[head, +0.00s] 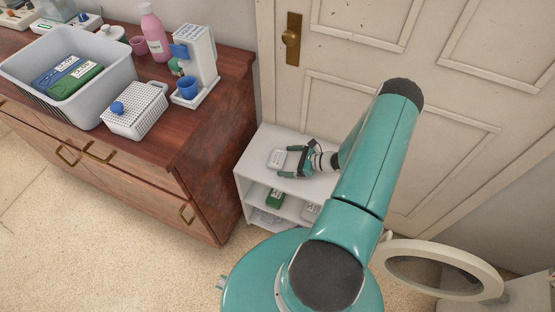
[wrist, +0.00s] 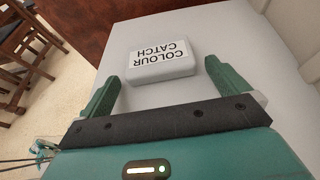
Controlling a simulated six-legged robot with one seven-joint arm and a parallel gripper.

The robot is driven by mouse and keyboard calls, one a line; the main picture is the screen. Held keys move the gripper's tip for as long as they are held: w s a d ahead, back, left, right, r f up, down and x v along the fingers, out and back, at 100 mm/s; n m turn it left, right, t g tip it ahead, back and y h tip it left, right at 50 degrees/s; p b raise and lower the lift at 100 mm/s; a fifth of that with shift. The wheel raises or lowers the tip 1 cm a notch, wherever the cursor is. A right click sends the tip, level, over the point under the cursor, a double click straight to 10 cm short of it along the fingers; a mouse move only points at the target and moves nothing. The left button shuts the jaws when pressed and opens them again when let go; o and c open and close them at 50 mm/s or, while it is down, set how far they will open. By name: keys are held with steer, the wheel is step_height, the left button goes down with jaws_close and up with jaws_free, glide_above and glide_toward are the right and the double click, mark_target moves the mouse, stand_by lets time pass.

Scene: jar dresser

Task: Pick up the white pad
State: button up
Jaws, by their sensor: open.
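The white pad (wrist: 160,62) is a small white block with a label reading "COLOUR CATCH". It lies flat on top of a low white shelf unit (head: 255,150). In the head view the pad (head: 276,159) is just left of my gripper (head: 284,161). My gripper is open and low over the shelf top. In the wrist view my gripper (wrist: 162,85) has its two green fingers apart, with the pad at and just beyond the tips, between their lines. I cannot tell whether a finger touches it.
A wooden dresser (head: 215,150) stands left of the shelf, with a grey basket (head: 110,75), a pink bottle (head: 153,35) and a white dispenser (head: 203,60) on it. A green box (head: 275,198) sits on the shelf below. A door (head: 340,60) is behind.

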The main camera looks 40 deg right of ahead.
steer(key=c, duration=0.9)
steer(key=shift+r, duration=0.15)
